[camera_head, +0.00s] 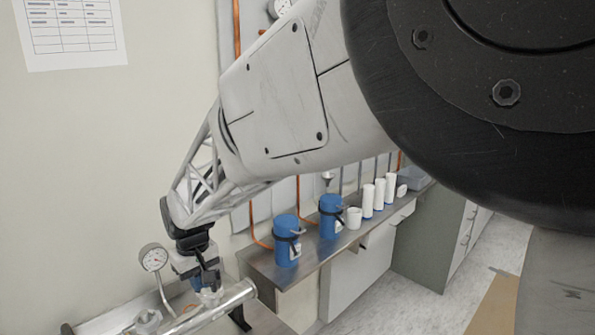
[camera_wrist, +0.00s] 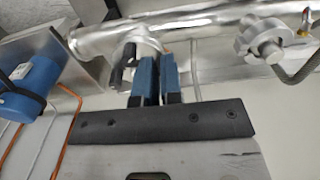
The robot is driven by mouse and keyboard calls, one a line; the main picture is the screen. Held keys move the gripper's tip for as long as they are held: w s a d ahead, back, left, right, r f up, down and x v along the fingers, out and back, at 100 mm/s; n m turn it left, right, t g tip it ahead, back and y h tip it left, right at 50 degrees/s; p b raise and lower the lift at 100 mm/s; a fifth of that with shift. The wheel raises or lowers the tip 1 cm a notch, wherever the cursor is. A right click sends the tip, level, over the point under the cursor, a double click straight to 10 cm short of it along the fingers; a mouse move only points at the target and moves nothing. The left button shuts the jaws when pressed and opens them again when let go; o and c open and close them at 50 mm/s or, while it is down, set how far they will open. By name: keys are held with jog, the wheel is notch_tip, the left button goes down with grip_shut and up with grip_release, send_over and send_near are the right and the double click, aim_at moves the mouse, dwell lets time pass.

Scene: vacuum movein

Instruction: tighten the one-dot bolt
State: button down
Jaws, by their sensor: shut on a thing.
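A silver pipe (camera_head: 212,312) runs along the bench at the lower left; it also crosses the top of the wrist view (camera_wrist: 205,32). My gripper (camera_head: 208,285) is at this pipe, near its right end in the head view. In the wrist view its two blue fingers (camera_wrist: 160,62) reach up to the pipe's underside, beside a round fitting (camera_wrist: 142,44). They are close together, shut on what looks like a bolt, mostly hidden between them. A dark part (camera_wrist: 119,72) sits just left of the fingers. I cannot make out any dots, so I cannot tell which bolt this is.
A dial gauge (camera_head: 153,257) stands left of my gripper. A silver fitting with a hex centre (camera_wrist: 262,45) and a braided hose (camera_wrist: 302,68) are right of the fingers. Two blue containers (camera_head: 287,242) and several white cylinders (camera_head: 379,193) stand on the bench behind. A copper line (camera_wrist: 68,118) runs lower left.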

jog(key=shift+s+d+f, duration=0.15)
jog(key=shift+s+f, duration=0.05)
jog(key=shift+f, duration=0.25)
jog(key=shift+s+d+f, duration=0.1)
jog(key=shift+s+f, duration=0.05)
jog(key=shift+f, duration=0.3)
notch_tip(320, 180, up, 7)
jog(key=shift+w, duration=0.2)
jog(key=shift+a, duration=0.1)
jog(key=shift+w+r, duration=0.5)
jog(key=shift+r, duration=0.05)
jog(key=shift+f, duration=0.15)
